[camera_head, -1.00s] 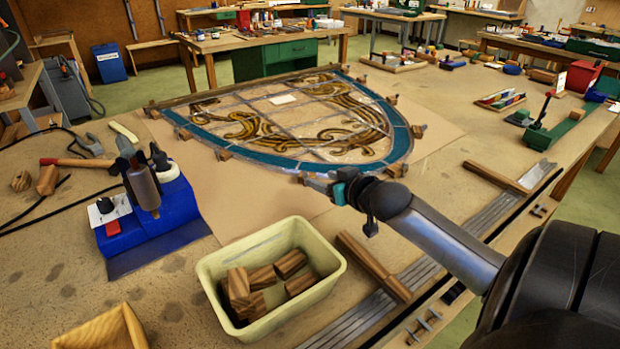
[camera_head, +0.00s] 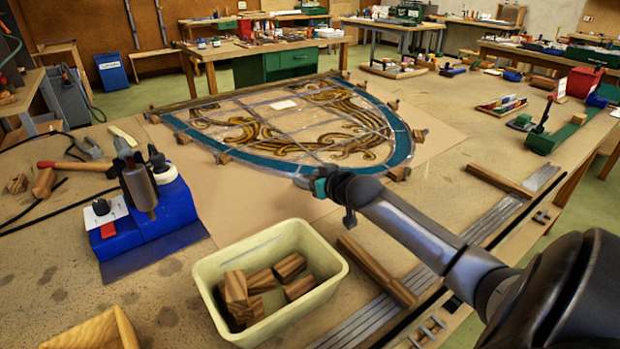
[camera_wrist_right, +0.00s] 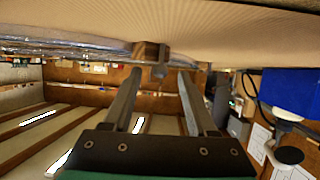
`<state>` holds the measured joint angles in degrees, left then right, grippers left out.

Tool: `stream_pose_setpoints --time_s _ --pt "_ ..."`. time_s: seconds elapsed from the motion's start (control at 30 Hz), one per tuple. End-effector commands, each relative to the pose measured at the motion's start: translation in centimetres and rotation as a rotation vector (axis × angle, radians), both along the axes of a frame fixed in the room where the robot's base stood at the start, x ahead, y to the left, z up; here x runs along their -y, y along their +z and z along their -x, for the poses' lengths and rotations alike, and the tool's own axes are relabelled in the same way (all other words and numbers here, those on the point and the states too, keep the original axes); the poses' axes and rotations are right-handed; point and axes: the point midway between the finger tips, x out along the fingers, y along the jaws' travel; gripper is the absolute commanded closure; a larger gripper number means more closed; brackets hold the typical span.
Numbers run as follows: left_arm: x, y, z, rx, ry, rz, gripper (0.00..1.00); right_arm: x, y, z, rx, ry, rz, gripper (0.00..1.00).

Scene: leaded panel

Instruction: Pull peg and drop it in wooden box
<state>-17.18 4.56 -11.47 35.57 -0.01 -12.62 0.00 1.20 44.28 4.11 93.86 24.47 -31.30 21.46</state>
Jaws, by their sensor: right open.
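The leaded glass panel (camera_head: 290,122) lies on brown paper, with wooden pegs along its edge, such as one at the lower left (camera_head: 222,157) and one at the lower right (camera_head: 398,173). My right gripper (camera_head: 303,180) is at the panel's near edge. In the right wrist view its two fingers (camera_wrist_right: 160,72) are apart and empty, with a wooden peg (camera_wrist_right: 150,50) just beyond the tips. The gripper hides this peg in the head view. The wooden box (camera_head: 95,332) is at the bottom left, partly cut off. My left gripper is not in view.
A cream plastic bin (camera_head: 215,322) holding several wooden blocks stands in front of my right arm. A blue tool stand (camera_head: 165,215) and a hammer (camera_head: 75,165) are on the left. Lead strips (camera_head: 455,232) and wooden bars lie at the right.

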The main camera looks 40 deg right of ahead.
Motion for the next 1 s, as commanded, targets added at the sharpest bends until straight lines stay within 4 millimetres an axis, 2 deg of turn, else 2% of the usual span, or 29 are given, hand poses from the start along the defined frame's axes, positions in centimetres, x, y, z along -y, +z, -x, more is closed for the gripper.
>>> stream_pose_setpoints --time_s 0.07,0.57,0.83,0.87,1.0 --pt "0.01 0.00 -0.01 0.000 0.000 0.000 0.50 0.01 0.02 0.00 0.000 0.000 0.000 0.44" --pt "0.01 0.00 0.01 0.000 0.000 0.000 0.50 0.00 0.02 0.02 0.000 0.000 0.000 1.00" --pt "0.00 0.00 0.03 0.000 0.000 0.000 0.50 0.00 0.02 0.02 0.000 0.000 0.000 1.00" --pt "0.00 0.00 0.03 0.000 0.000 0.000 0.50 -0.01 0.01 0.03 0.000 0.000 0.000 0.82" --pt "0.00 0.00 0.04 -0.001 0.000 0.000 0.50 -0.02 0.01 0.03 0.000 0.000 0.000 0.98"
